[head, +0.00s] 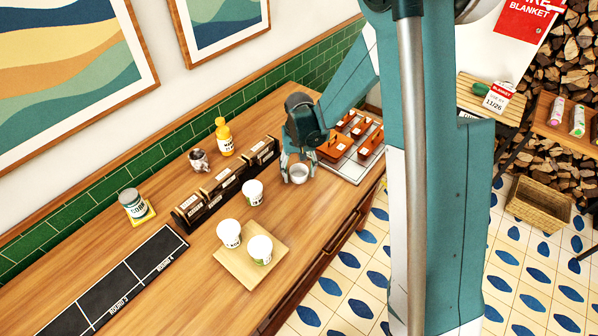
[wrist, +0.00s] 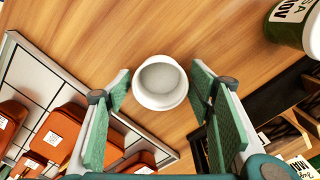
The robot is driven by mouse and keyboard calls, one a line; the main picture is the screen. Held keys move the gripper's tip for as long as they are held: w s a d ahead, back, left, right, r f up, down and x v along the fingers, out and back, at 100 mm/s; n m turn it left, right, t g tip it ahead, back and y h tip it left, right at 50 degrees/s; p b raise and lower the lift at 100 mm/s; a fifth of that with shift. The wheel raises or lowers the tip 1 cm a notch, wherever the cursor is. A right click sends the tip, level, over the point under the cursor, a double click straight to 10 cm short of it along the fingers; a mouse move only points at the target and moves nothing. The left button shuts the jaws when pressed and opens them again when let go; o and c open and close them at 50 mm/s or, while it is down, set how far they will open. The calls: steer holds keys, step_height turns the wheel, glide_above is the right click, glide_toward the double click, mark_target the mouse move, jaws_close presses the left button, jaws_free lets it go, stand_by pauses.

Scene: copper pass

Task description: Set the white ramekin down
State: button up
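The white ramekin (head: 298,174) is upright on or just above the wooden counter, between the fingertips of my gripper (head: 298,168). In the wrist view the ramekin (wrist: 160,84) is empty and centred between the two green finger pads of my gripper (wrist: 160,88). A narrow strip of wood seems to show on each side between the pads and the rim, so the gripper looks slightly open around it. The ramekin's underside is hidden, so contact with the counter cannot be seen directly.
Right of the gripper is a tiled tray (head: 344,172) with several orange-brown boxes. Left are a white cup (head: 252,193), a row of dark boxes (head: 224,184) and a wooden board (head: 237,270) with two cups. The counter's front edge is close by.

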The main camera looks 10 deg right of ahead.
steer(key=shift+r, duration=0.15)
stand_by(0.3)
step_height(320, 180, up, 12)
steer(key=shift+p, duration=0.35)
stand_by(0.4)
stand_by(0.6)
steer(key=shift+r, duration=0.1)
steer(key=s+d+r+t, duration=0.2)
steer(key=s+d+r, duration=0.2)
steer(key=s+r, duration=0.3)
steer(key=s+d+r+t, duration=0.1)
steer(key=s+d+r, duration=0.2)
steer(key=s+r, duration=0.4)
steer(key=s+d+r+t, duration=0.2)
steer(key=s, duration=0.6)
steer(key=s+d+r+t, duration=0.2)
steer(key=s+d, duration=0.1)
steer(key=s, duration=0.4)
steer(key=shift+s+d, duration=0.35)
steer(key=shift+f, duration=0.1)
